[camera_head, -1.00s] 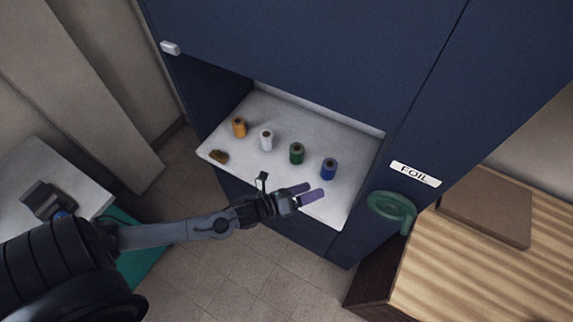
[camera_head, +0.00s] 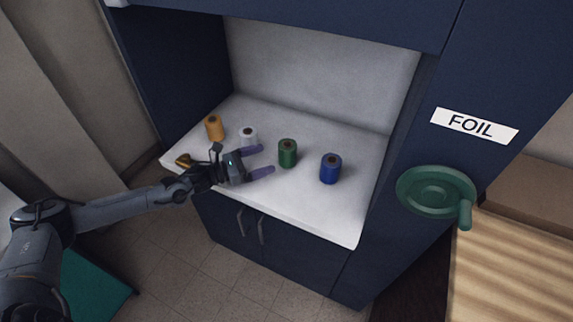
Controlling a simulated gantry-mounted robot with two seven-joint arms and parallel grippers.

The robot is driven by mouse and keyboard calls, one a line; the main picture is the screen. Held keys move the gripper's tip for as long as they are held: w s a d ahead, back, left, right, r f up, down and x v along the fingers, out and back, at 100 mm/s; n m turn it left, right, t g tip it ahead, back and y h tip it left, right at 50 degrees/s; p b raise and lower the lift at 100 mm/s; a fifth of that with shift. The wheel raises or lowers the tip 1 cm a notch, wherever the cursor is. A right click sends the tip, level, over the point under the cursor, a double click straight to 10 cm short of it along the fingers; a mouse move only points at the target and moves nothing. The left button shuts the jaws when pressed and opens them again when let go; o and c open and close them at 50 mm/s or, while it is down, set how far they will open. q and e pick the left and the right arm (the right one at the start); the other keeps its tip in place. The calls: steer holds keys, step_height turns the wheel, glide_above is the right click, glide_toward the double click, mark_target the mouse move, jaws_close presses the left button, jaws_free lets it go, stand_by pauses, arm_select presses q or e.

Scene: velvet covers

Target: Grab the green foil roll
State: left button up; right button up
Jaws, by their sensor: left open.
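The green foil roll (camera_head: 287,154) stands upright on the white shelf surface (camera_head: 310,215) of the blue cabinet, between a white roll and a blue roll. My left gripper (camera_head: 264,160) is open and empty, just left of the green roll, with its purple fingers pointing right towards it. A gap shows between the fingertips and the roll. My right gripper is not in view.
An orange roll (camera_head: 214,127), a partly hidden white roll (camera_head: 248,135) and a blue roll (camera_head: 330,168) stand on the same shelf. A small brownish-gold object (camera_head: 183,160) lies at its left edge. A green crank wheel (camera_head: 436,192) sits under the FOIL label (camera_head: 474,125).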

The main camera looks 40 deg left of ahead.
mark_target(279, 154)
arm_select(q)
steer(key=shift+w+d+f+b, duration=0.15)
steer(key=shift+w+b, duration=0.15)
steer(key=shift+w, duration=0.2)
steer(key=b+x, duration=0.1)
steer(key=x, duration=0.3)
steer(key=shift+w+d, duration=0.2)
steer(key=shift+w, duration=0.15)
steer(key=shift+w+d+b, duration=0.2)
steer(key=shift+w+b, duration=0.15)
steer(key=b+x, duration=0.1)
steer(key=x, duration=0.2)
steer(key=shift+w, duration=0.15)
steer(key=shift+w+d, duration=0.35)
steer(key=shift+w, duration=0.2)
steer(key=shift+r, duration=0.25)
steer(key=c, duration=1.1)
